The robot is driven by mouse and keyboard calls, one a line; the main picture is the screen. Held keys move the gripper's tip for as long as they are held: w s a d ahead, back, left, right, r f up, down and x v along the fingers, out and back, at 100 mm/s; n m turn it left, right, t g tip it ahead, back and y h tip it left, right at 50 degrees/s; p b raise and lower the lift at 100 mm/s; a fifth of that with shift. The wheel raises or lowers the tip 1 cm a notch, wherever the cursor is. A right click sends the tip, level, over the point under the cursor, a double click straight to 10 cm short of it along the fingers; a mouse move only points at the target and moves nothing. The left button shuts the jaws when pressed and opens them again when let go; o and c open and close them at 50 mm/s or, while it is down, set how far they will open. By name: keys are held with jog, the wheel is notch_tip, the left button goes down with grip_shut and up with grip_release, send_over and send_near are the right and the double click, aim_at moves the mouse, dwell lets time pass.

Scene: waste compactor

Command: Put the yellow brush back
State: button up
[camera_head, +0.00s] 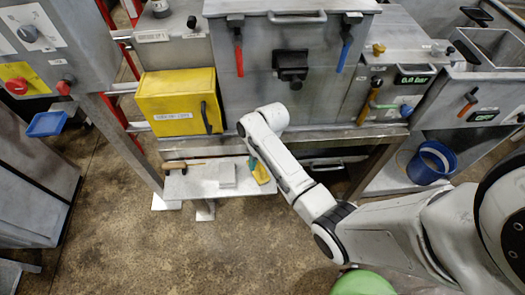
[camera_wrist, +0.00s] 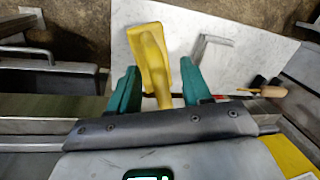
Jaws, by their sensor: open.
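The yellow brush (camera_wrist: 153,55) shows in the wrist view over a pale shelf. Its wide end points away from my gripper, and its narrow part runs down between the fingers. In the head view, the brush (camera_head: 261,174) is a small yellow shape at the right part of the low shelf (camera_head: 200,188). My gripper (camera_wrist: 158,72) is open, with one green finger on each side of the brush. In the head view my gripper (camera_head: 252,164) is partly hidden by my arm. I cannot tell whether the brush rests on the shelf.
A wooden-handled tool (camera_head: 178,166) and a pale block (camera_head: 227,174) are on the shelf. A yellow box (camera_head: 180,100) is above it on the left. The machine's front edge (camera_head: 330,133) overhangs behind. A blue bucket (camera_head: 432,162) stands right.

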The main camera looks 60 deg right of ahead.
jog(key=b+v, duration=0.1)
jog(key=v, duration=1)
jog(key=s+a+f+n+h, duration=0.2)
jog(key=s+a+n, duration=0.3)
jog(key=s+a, duration=0.9)
jog(key=s, duration=0.3)
jog(key=shift+s, duration=0.25)
jog(key=shift+a, duration=0.1)
